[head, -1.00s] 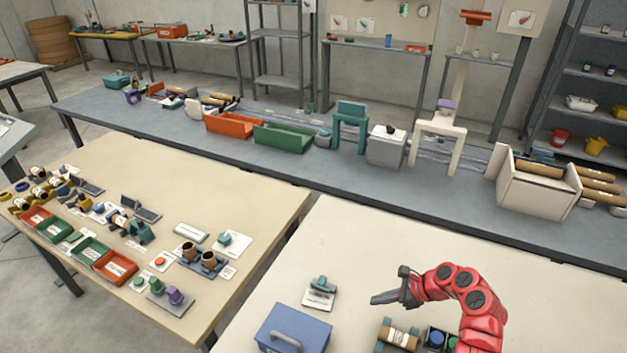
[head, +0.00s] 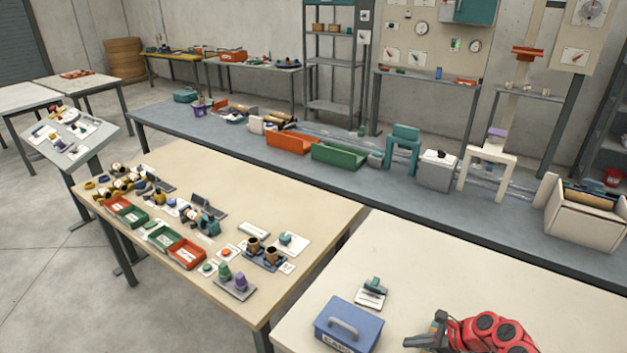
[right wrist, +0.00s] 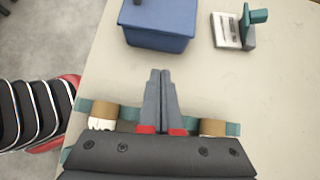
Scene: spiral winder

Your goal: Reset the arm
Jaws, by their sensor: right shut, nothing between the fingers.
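My right arm is red and comes in at the bottom right of the head view. Its gripper (head: 424,342) is over the near cream table (head: 440,270), to the right of a blue box with a grey handle. In the right wrist view the two grey fingers (right wrist: 160,75) lie together, shut with nothing between them. They point toward the blue box, apart from it. Behind the fingers, partly hidden by the gripper body, is a brown roll on a teal holder (right wrist: 102,112). My left gripper is not in view.
The blue box (head: 348,326) stands near the table's left edge, and a small teal tool on a white card (head: 371,292) lies behind it. A wooden table (head: 290,200) with trays and parts is at left. A long grey bench (head: 400,195) runs behind. The cream table's middle is clear.

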